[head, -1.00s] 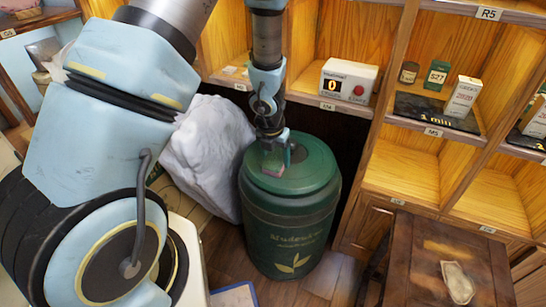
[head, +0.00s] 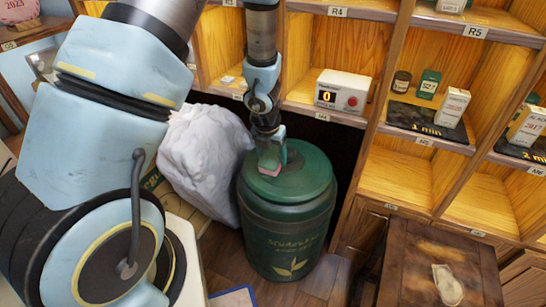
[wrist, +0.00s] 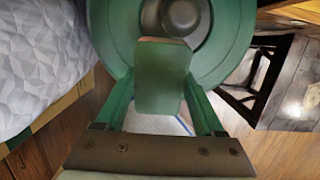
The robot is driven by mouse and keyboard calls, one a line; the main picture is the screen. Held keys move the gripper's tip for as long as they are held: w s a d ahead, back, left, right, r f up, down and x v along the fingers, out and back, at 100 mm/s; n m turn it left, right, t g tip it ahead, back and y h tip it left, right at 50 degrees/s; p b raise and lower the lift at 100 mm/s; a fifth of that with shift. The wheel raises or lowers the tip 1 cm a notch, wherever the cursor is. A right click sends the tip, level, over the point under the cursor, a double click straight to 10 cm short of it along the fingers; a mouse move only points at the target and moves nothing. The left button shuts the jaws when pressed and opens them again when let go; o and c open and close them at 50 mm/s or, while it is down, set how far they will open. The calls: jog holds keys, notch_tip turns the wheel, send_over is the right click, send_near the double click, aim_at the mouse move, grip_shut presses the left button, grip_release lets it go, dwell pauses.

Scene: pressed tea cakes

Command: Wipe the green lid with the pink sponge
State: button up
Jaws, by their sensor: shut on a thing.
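The green lid (head: 312,173) tops a tall green canister with gold lettering and a leaf mark. It also fills the top of the wrist view (wrist: 232,45), with a dark round knob at its centre. My gripper (head: 270,157) is shut on the pink sponge (head: 270,169) over the left part of the lid. In the wrist view the sponge (wrist: 162,80) sits between my fingers; its broad face looks green and a thin pinkish edge shows at its far end. Whether the sponge touches the lid is hard to tell.
A bulky whitish sack (head: 205,155) stands close left of the canister. Wooden shelves (head: 405,170) rise behind, holding a white box (head: 342,91) with a display and red button. A dark wooden table (head: 410,270) stands at the right.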

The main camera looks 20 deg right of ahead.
aim_at(272, 156)
jog(key=shift+s+a+r, duration=0.1)
jog(key=shift+s+r, duration=0.05)
jog(key=shift+r, duration=0.5)
jog(key=shift+r+p, duration=0.15)
jog(key=shift+p, duration=0.2)
jog(key=shift+p+v, duration=1.05)
jog(key=shift+v, duration=0.35)
